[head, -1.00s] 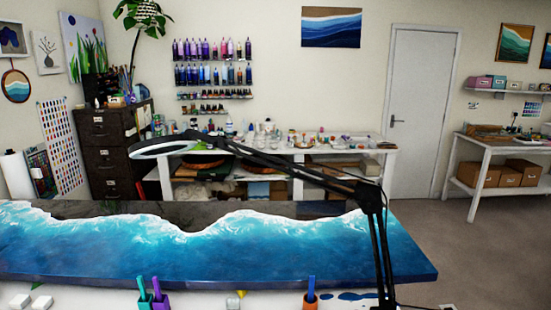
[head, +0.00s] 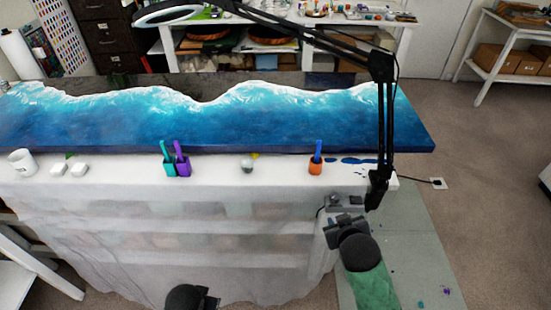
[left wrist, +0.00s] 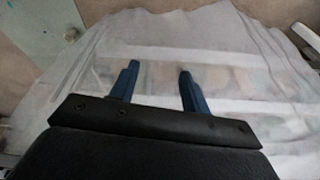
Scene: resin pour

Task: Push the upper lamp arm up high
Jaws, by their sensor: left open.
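The black desk lamp stands at the right end of the table. Its upper lamp arm (head: 310,38) slopes from the elbow joint up and left out of the top edge; the ring-shaped lamp head (head: 168,14) shows at the top left. The lower lamp arm (head: 384,120) is nearly upright. My left gripper (left wrist: 158,85) is open and empty in the left wrist view, facing the table's translucent cover; in the head view only a dark part shows at the bottom. My right gripper (head: 345,227) is below the lamp's base, apart from the upper arm; its fingers are unclear.
A blue wave resin slab (head: 215,130) covers the tabletop. A white mug (head: 22,162), teal and purple tools in cups (head: 177,160) and an orange cup (head: 315,167) stand along the front edge. A translucent sheet (head: 200,235) hangs below.

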